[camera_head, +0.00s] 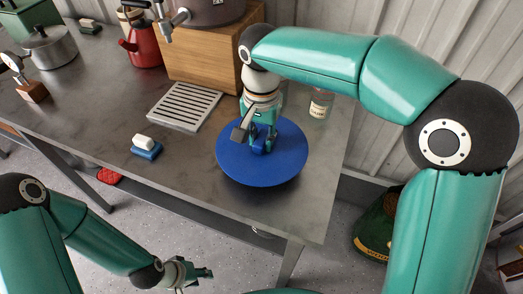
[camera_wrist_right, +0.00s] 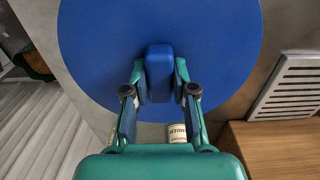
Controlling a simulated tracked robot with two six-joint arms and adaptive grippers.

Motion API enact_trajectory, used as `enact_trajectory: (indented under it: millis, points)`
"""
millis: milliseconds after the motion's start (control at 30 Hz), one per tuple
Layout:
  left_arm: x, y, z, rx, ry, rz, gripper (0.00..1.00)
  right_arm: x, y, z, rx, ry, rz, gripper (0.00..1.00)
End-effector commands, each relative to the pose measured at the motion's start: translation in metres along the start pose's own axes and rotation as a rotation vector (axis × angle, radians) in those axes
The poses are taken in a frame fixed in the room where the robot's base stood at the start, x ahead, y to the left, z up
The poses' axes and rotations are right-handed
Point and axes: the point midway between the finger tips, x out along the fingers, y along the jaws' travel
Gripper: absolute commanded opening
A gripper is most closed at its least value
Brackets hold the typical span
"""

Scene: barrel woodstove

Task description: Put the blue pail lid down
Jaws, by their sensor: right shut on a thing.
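The blue pail lid (camera_head: 285,166) is a round flat disc at the right end of the metal table, in the head view. It lies level, on or just above the tabletop; I cannot tell if it touches.
A slatted metal grate (camera_head: 184,107) and a wooden box (camera_head: 205,62) stand left of and behind the lid. A small labelled jar (camera_head: 320,105) is behind it. A blue and white block (camera_head: 146,147) lies farther left. The table's front right corner is bare.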

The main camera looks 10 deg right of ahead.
Motion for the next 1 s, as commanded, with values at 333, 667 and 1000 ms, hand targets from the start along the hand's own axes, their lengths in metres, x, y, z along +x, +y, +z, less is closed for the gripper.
enact_trajectory:
  millis: [333, 667, 1000]
  points:
    - [0.002, -0.001, 0.0, 0.0, 0.0, 0.0, 0.4, 0.038, 0.001, 0.0, 0.0, -0.002, 0.003, 0.0]
    - [0.002, -0.001, 0.0, 0.0, 0.0, 0.0, 0.4, 0.046, 0.001, 0.0, 0.001, 0.0, 0.0, 0.0]
    - [0.003, -0.001, 0.0, 0.0, 0.0, 0.0, 0.4, 0.048, 0.001, 0.0, 0.001, -0.001, 0.0, 0.51]
